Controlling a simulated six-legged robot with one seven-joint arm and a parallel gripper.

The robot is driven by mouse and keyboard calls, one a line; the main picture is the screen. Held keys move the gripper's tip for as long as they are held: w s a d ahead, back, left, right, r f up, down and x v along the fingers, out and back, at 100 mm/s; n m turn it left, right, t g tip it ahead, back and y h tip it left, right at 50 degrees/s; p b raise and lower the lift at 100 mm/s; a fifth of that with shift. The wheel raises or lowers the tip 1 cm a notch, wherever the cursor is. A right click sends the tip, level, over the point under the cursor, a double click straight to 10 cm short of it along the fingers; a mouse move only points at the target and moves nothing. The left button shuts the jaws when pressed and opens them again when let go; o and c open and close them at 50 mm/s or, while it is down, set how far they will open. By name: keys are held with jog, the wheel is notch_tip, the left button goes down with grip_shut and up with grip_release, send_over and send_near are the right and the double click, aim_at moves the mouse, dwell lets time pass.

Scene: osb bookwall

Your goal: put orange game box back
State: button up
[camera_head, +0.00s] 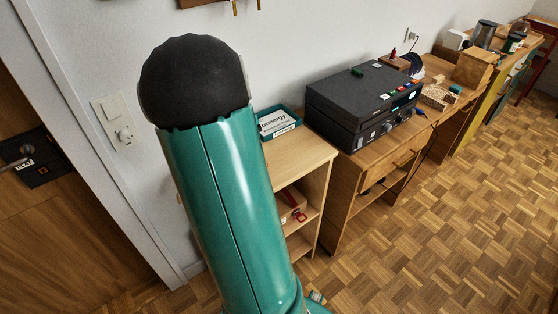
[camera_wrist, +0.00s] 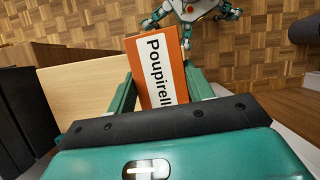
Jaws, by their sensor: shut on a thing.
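The orange game box (camera_wrist: 160,68) has orange edges and a white face with black lettering that reads "Poupirell". It shows in the wrist view, between the two green fingers of my gripper (camera_wrist: 160,88). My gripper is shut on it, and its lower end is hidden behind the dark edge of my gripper. A pale wooden top (camera_wrist: 80,85) lies to the left of the box in this view. I cannot tell how high the box is above it. In the head view my green arm fills the middle, and neither the gripper nor the orange box can be seen.
A low wooden shelf unit (camera_head: 298,160) stands right of my arm, with a teal tray (camera_head: 278,122) holding a white lettered box. Small items lie on its shelves. A black device (camera_head: 360,105) stands on the adjoining desk. A door (camera_head: 60,210) is at left. The parquet floor at right is clear.

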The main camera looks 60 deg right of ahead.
jog(key=s+d+r+m, duration=0.1)
jog(key=s+d+r, duration=0.15)
jog(key=s, duration=0.55)
send_over(282, 162)
jog(key=w, duration=0.1)
notch_tip(282, 162, down, 9)
jog(key=shift+d, duration=0.15)
jog(key=shift+w+d+f, duration=0.15)
jog(key=shift+f, duration=1.55)
jog(key=shift+f, duration=0.2)
jog(key=o, duration=1)
jog(key=shift+r, duration=0.1)
